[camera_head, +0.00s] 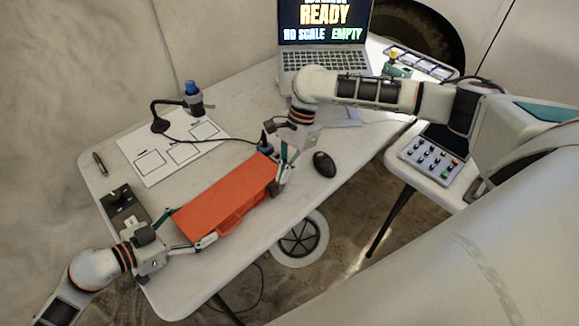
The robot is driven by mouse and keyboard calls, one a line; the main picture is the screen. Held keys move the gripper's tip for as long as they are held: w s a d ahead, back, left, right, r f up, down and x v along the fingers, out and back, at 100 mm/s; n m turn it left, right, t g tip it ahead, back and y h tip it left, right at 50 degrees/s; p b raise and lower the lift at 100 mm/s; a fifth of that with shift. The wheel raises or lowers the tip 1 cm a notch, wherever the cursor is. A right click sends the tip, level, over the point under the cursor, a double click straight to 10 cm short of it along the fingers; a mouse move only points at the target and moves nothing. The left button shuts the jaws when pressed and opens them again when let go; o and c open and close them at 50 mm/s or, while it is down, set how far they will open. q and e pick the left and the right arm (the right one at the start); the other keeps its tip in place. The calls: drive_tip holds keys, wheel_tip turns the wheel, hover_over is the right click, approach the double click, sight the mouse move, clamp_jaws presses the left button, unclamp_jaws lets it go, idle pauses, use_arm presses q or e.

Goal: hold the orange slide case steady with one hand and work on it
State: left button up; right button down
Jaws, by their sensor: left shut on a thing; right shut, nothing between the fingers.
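The orange slide case (226,196) lies closed near the front edge of the white table, its long side running from lower left to upper right. A latch or handle shows on its front side. My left gripper (194,227) is shut on the case's left end, with one finger on the far side and one on the near side. My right gripper (281,182) is shut and empty, pointing down at the case's right end. It is very close to that end; I cannot tell whether it touches.
A black mouse (324,164) lies right of the case. A laptop (325,40) stands at the back. A white sheet with outlined boxes (172,153) and a stand with a blue-topped device (193,98) lie behind the case. A button panel (431,160) sits on the right table.

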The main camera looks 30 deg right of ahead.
sight(271, 189)
drive_tip(key=shift+a, duration=0.1)
use_arm(q)
drive_tip(key=shift+d, duration=0.1)
use_arm(e)
drive_tip(key=shift+s+a, duration=0.3)
drive_tip(key=shift+a, duration=0.45)
drive_tip(key=shift+s+a, duration=0.3)
drive_tip(key=shift+a, duration=0.5)
drive_tip(key=shift+s+a, duration=0.3)
drive_tip(key=shift+a, duration=0.45)
drive_tip(key=d, duration=0.1)
drive_tip(key=w+d, duration=0.1)
drive_tip(key=d, duration=0.1)
drive_tip(key=w+d, duration=0.1)
drive_tip(key=shift+d+r, duration=0.3)
drive_tip(key=shift+r, duration=0.05)
drive_tip(key=s+v, duration=0.1)
drive_tip(key=v, duration=0.8)
drive_tip(key=shift+w, duration=0.3)
drive_tip(key=shift+r, duration=0.15)
use_arm(q)
drive_tip(key=o, duration=1.8)
drive_tip(key=shift+c, duration=0.2)
